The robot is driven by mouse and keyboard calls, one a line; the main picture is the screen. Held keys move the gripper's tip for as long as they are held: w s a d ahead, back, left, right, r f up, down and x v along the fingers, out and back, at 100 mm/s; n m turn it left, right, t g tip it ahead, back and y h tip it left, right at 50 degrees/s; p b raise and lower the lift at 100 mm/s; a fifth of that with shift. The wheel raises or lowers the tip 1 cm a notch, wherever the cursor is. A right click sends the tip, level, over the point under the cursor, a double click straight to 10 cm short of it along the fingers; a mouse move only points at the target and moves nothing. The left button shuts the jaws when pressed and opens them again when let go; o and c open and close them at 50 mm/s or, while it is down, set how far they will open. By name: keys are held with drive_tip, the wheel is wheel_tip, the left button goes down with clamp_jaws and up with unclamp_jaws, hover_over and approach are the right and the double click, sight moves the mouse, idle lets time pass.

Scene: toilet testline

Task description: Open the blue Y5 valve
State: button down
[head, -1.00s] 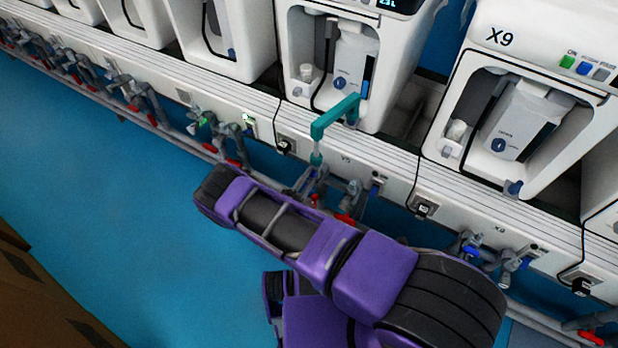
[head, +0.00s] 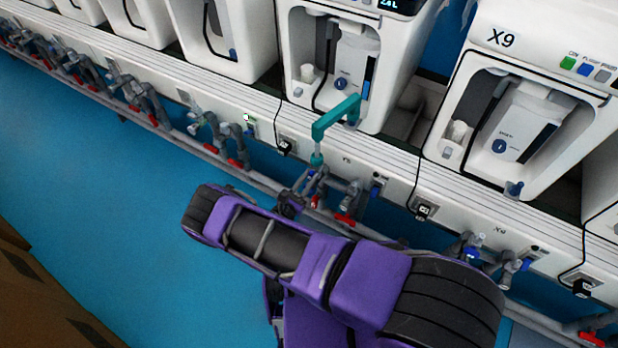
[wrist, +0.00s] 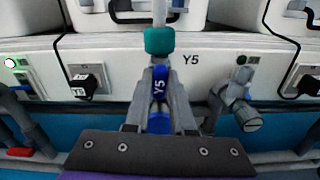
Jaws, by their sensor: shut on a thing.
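The blue Y5 valve (wrist: 159,88) is in the middle of the wrist view, below a teal fitting (wrist: 160,41). In the head view my gripper (head: 300,194) is at the pipework under the teal pipe (head: 334,118), and the valve handle is too small and covered to make out there.
Another valve fitting (wrist: 238,98) stands close on the right of Y5. Red-handled valves (head: 345,219) sit along the grey pipe. White machines (head: 338,62) stand on the ledge above. The blue floor (head: 120,220) at left is clear.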

drive_tip(key=shift+n, duration=0.6)
drive_tip(key=c, duration=0.8)
unclamp_jaws()
drive_tip(key=shift+o, duration=0.2)
drive_tip(key=shift+a, duration=0.1)
drive_tip(key=v, duration=1.7)
drive_tip(key=shift+s, duration=0.25)
